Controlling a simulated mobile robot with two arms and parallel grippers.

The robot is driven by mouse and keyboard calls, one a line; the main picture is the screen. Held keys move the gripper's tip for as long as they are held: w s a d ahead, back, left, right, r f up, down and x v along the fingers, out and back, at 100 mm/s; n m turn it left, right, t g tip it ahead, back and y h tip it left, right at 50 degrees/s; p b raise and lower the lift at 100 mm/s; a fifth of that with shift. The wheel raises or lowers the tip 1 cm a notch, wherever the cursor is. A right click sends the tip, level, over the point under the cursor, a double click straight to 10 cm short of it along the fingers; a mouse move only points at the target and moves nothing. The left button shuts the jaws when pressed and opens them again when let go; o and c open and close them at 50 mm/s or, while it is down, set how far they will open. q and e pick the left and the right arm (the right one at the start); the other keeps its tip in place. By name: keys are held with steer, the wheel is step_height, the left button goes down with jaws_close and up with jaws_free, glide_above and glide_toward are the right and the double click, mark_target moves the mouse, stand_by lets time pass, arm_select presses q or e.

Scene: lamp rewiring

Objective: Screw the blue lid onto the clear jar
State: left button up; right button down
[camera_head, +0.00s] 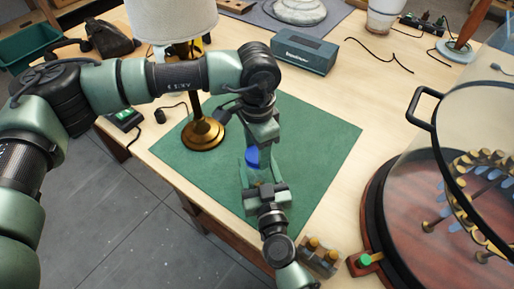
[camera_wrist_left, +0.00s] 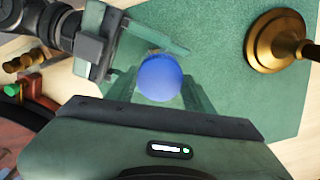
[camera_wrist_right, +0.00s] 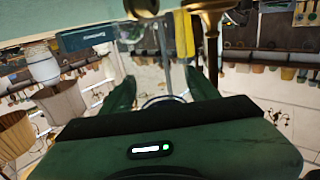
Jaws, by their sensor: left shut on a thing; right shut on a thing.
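The blue lid (camera_head: 252,157) is between the fingertips of my left gripper (camera_head: 257,148), which is shut on it from above. In the left wrist view the lid (camera_wrist_left: 160,78) shows as a round blue disc between the fingers. The clear jar (camera_head: 258,174) is below the lid, over the green mat, and is hard to make out. My right gripper (camera_head: 264,188) is shut on the jar from the near side. The lid appears at the jar's top, but I cannot tell whether it is seated or threaded. The left gripper partly hides both.
A brass lamp base (camera_head: 203,134) with a white shade stands left on the green mat (camera_head: 325,140). A dark speaker box (camera_head: 303,52) is behind. A glass dome on a wooden base (camera_head: 375,215) stands right. Small brass-topped parts (camera_head: 318,255) lie near the right arm.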

arm_select(q)
steer(key=o, duration=1.3)
steer(key=shift+r, duration=0.1)
steer(key=shift+r, duration=2.2)
steer(key=shift+c, duration=0.3)
